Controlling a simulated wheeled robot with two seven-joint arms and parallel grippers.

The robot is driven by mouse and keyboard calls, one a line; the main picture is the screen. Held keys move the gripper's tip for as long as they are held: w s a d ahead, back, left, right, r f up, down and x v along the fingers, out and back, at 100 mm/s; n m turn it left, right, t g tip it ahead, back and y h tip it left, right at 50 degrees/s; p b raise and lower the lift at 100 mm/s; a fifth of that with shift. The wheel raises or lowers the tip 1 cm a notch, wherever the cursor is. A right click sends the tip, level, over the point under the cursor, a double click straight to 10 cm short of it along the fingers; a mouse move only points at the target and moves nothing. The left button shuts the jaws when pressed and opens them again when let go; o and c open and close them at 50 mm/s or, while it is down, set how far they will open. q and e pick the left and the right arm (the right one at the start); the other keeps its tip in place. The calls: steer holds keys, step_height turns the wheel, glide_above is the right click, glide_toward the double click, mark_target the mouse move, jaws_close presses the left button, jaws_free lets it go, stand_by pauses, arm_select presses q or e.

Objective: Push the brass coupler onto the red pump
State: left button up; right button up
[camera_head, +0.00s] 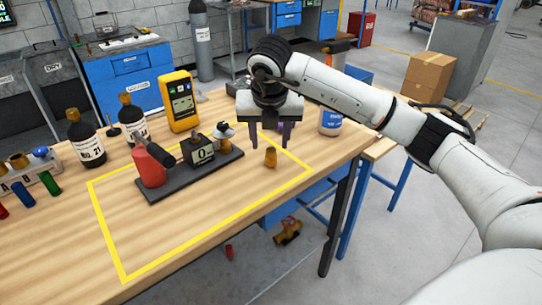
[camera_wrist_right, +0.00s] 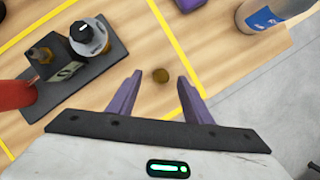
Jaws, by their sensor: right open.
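The brass coupler (camera_head: 271,158) stands on the wooden table, near the right part of the yellow outline. In the right wrist view the coupler (camera_wrist_right: 160,75) shows as a small round brass piece between the fingertips. My right gripper (camera_head: 269,144) is open and empty, pointing down above the coupler and apart from it. The red pump (camera_head: 148,166) sits on a dark base with a black handle, a display (camera_head: 202,151) reading 0 and a brass fitting with a round knob at its right end. In the right wrist view the pump (camera_wrist_right: 16,95) is cut off at left. My left gripper is out of view.
A yellow handheld meter (camera_head: 180,101) and dark bottles (camera_head: 85,138) stand behind the pump. A white and blue container (camera_head: 331,121) stands right of my gripper. The table front inside the yellow outline is clear.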

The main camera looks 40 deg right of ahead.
mark_target(271, 150)
steer(key=shift+f, duration=0.1)
steer(key=x, duration=0.5)
steer(key=shift+s+f+p, duration=0.1)
steer(key=shift+s+p, duration=0.05)
steer(key=shift+p, duration=0.2)
jaws_close()
steer(key=shift+r, duration=5.05)
